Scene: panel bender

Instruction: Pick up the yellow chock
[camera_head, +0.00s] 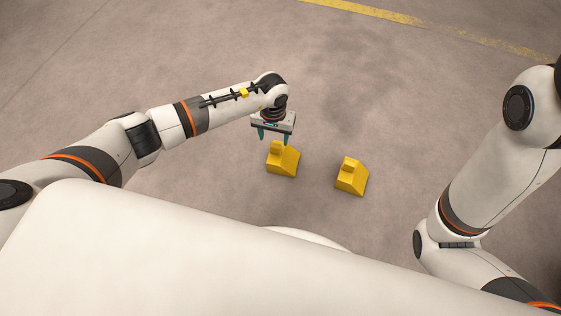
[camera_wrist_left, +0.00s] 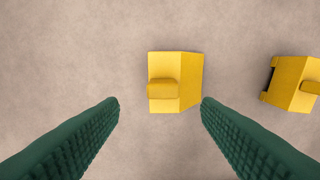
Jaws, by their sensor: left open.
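Two yellow chocks stand apart on the floor. The left yellow chock (camera_head: 284,160) is just below my left gripper (camera_head: 273,137) in the head view. In the left wrist view this chock (camera_wrist_left: 183,82) lies ahead of the green fingers, right of the middle between them. My left gripper is open and empty, pointing down. The other yellow chock (camera_head: 352,177) stands to the right, and it also shows at the right edge of the left wrist view (camera_wrist_left: 292,82), partly cut off. My right gripper is not in view; only the right arm shows.
The grey concrete floor (camera_head: 400,110) around the chocks is clear. A yellow painted line (camera_head: 420,22) crosses the floor at the top. My own white body fills the bottom of the head view.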

